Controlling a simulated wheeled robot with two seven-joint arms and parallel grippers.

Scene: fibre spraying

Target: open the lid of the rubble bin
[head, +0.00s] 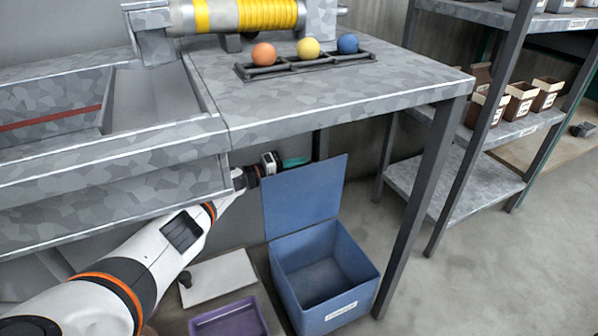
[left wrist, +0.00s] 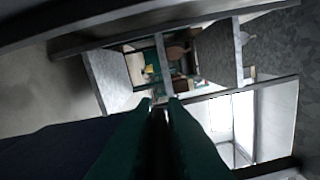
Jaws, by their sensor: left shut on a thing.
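The blue rubble bin (head: 325,284) stands on the floor under the grey bench, its inside showing empty. Its blue lid (head: 304,200) is raised and stands nearly upright at the back of the bin. My left gripper (head: 293,162) is at the lid's top edge, its teal fingers partly hidden behind it. In the left wrist view the fingers (left wrist: 160,108) are close together, with a dark blue surface, probably the lid (left wrist: 65,150), beside them. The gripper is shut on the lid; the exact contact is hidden. My right gripper is not in view.
The bench top (head: 300,103) overhangs the gripper, with a rack (head: 308,66) of coloured balls on it. A bench leg (head: 420,200) stands right of the bin. A purple tray (head: 230,320) lies to its left. Shelving (head: 455,180) with small pots is at right; floor there is free.

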